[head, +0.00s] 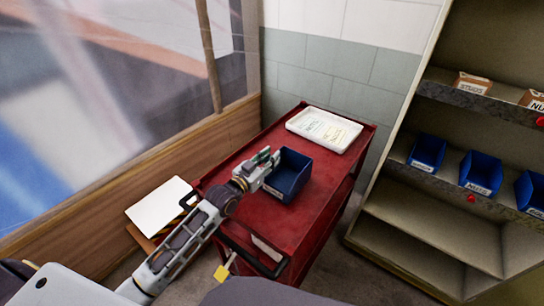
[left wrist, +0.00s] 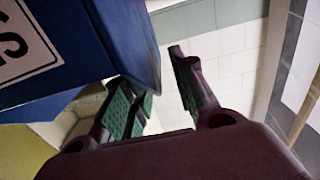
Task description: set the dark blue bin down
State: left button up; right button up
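The dark blue bin (head: 290,178) appears to rest upright on the top of the red cart (head: 310,218). My left gripper (head: 268,164) is at the bin's left side in the head view. In the left wrist view the bin (left wrist: 110,40) fills the upper left, with part of a white label showing. The left gripper's two fingers (left wrist: 160,90) are spread, with a clear gap between them. The bin hides part of one finger, and I cannot tell whether they touch. My right gripper is not in view.
A white tray (head: 325,129) lies on the back of the cart. Shelves (head: 440,185) at right hold several blue bins (head: 480,172) and cardboard boxes (head: 472,83). A window wall is at left, with a white panel (head: 160,206) below it. The cart's front right is clear.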

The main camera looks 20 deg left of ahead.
pick_arm(q)
jog(key=shift+v, duration=1.8)
jog(key=shift+s+a, duration=0.2)
jog(key=shift+s, duration=0.35)
jog(key=shift+s+a, duration=0.15)
jog(key=shift+s, duration=0.25)
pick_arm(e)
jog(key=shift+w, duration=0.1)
